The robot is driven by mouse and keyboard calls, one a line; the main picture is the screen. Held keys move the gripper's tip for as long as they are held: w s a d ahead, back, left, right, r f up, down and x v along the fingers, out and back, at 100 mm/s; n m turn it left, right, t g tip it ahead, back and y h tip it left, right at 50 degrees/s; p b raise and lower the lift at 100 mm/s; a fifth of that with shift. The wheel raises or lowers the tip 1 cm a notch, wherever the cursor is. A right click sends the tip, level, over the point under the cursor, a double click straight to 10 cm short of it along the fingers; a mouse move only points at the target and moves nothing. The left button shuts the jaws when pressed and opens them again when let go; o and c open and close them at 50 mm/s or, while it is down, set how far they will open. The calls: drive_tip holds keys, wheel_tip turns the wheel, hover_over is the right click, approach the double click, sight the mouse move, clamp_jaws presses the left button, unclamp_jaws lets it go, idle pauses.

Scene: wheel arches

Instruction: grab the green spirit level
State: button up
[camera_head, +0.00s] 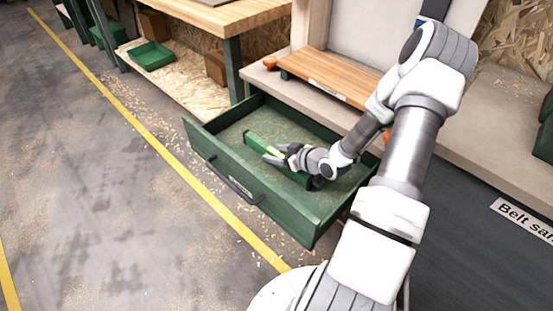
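The green spirit level (257,145) lies in an open green drawer (203,141), slanting from upper left to lower right. A yellowish patch shows near its middle. My gripper (271,156) is at the middle of the level, with its fingers pointing left over or beside it. The fingers and wrist hide part of the level. I cannot tell whether the fingers touch it or how far apart they are.
The drawer's walls surround the level, and its handle (233,184) faces the aisle. A bench (362,115) with a wooden board (328,76) stands behind the drawer. A wooden table (228,17) is at the upper left. The floor at left is clear apart from wood shavings.

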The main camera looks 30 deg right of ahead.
clamp_jaws()
drive_tip(key=shift+r, duration=0.1)
idle(0.3)
